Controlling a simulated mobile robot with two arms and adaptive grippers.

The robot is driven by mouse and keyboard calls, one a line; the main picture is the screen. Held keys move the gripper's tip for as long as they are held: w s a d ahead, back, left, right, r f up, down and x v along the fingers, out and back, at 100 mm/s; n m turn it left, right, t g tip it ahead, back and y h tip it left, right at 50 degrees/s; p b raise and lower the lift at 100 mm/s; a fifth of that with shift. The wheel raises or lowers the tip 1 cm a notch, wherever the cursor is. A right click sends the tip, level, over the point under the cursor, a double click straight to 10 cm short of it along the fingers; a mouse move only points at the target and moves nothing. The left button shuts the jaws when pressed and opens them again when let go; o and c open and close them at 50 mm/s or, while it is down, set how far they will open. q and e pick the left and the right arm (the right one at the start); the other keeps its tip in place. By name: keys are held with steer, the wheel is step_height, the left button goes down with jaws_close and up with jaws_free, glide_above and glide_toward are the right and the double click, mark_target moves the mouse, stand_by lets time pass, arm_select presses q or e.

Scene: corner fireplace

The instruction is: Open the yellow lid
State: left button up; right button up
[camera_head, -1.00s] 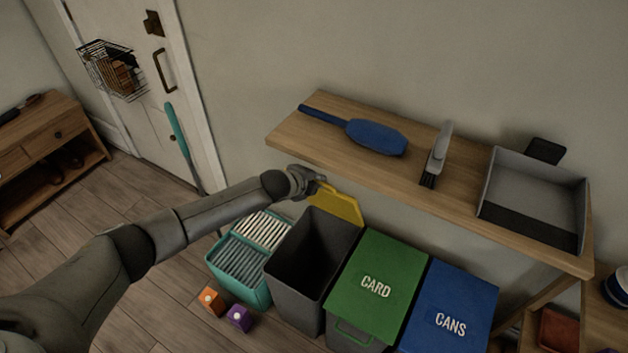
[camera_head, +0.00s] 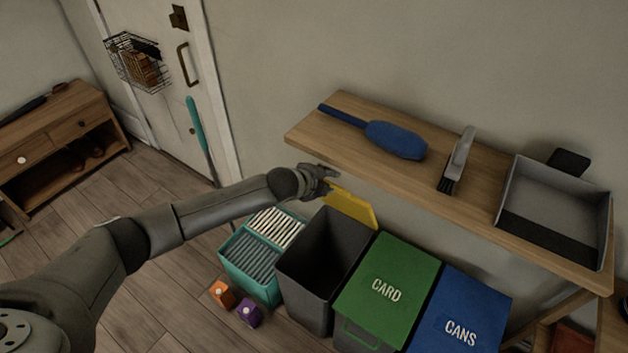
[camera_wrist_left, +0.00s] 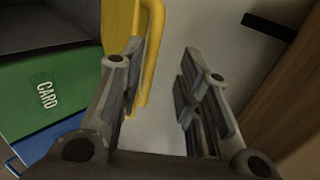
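The yellow lid (camera_head: 352,205) stands raised at the back of the dark grey bin (camera_head: 308,285), leaning up near the wall under the shelf. The bin's mouth is uncovered and its dark inside shows. My left gripper (camera_head: 325,180) is at the lid's upper left edge, just below the shelf. In the left wrist view my left gripper (camera_wrist_left: 160,95) has its fingers spread apart with nothing between them. The yellow lid (camera_wrist_left: 122,30) and its handle bar lie beside the left finger there, close to it or touching; I cannot tell which. My right gripper is not in view.
A wooden shelf (camera_head: 470,205) with a blue brush, a hand brush and a dustpan hangs close above the gripper. Green CARD (camera_head: 388,290) and blue CANS (camera_head: 460,315) bins stand shut to the right. A teal crate (camera_head: 250,277) and two small cubes are left.

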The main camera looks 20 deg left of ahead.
arm_select(q)
steer(key=v, duration=0.8)
steer(key=shift+s+r, duration=0.15)
steer(key=shift+r, duration=0.1)
